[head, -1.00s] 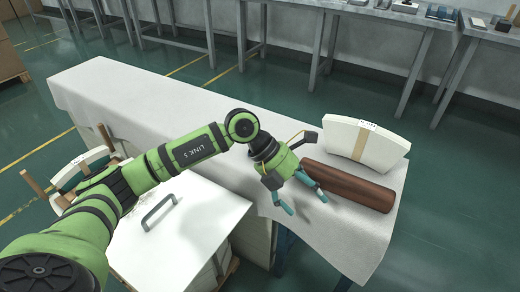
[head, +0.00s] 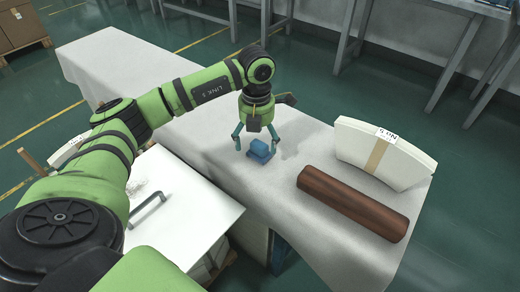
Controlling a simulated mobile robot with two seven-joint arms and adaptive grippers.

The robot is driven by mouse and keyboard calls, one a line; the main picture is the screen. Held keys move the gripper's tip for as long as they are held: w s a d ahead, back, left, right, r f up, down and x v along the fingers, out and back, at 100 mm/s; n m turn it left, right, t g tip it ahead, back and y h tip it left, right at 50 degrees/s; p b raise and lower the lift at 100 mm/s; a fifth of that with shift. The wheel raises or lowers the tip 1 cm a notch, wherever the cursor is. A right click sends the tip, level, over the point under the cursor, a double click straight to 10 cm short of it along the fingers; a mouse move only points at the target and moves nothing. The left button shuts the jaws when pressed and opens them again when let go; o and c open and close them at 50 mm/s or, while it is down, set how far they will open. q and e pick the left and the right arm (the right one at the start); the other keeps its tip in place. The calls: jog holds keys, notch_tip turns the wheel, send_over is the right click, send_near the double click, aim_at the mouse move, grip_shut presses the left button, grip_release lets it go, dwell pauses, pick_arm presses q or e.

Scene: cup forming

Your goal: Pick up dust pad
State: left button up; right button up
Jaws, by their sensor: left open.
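A small blue block-like thing, which I take to be the dust pad (head: 260,150), lies on the white-covered table (head: 180,112). My left gripper (head: 256,141) points down right over it. Its teal fingers are spread, one to the left of the pad and one to the right. The gripper is open and I see nothing held. I cannot tell whether the fingers touch the pad. My right gripper is not in view.
A brown cylinder (head: 350,203) lies to the right of the pad. Behind it stands a curved white stack with a tan band (head: 377,155). A white panel with a grey handle (head: 147,208) is at the front left. The table's far left is clear.

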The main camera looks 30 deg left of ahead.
aim_at(258, 145)
pick_arm(q)
notch_tip(258, 145, down, 4)
jog(key=shift+w+d+r, duration=0.1)
jog(key=shift+d+r, duration=0.05)
jog(key=c, duration=1.4)
jog(key=shift+r, duration=0.45)
notch_tip(258, 145, up, 4)
jog(key=shift+f, duration=0.1)
jog(key=s+d+r, duration=0.2)
jog(key=d, duration=0.1)
jog(key=s+d+r+p, duration=0.1)
jog(key=s+d+r, duration=0.1)
jog(key=s+d, duration=0.1)
jog(key=s+d+r, duration=0.2)
jog(key=d, duration=0.1)
jog(key=shift+s+r, duration=0.2)
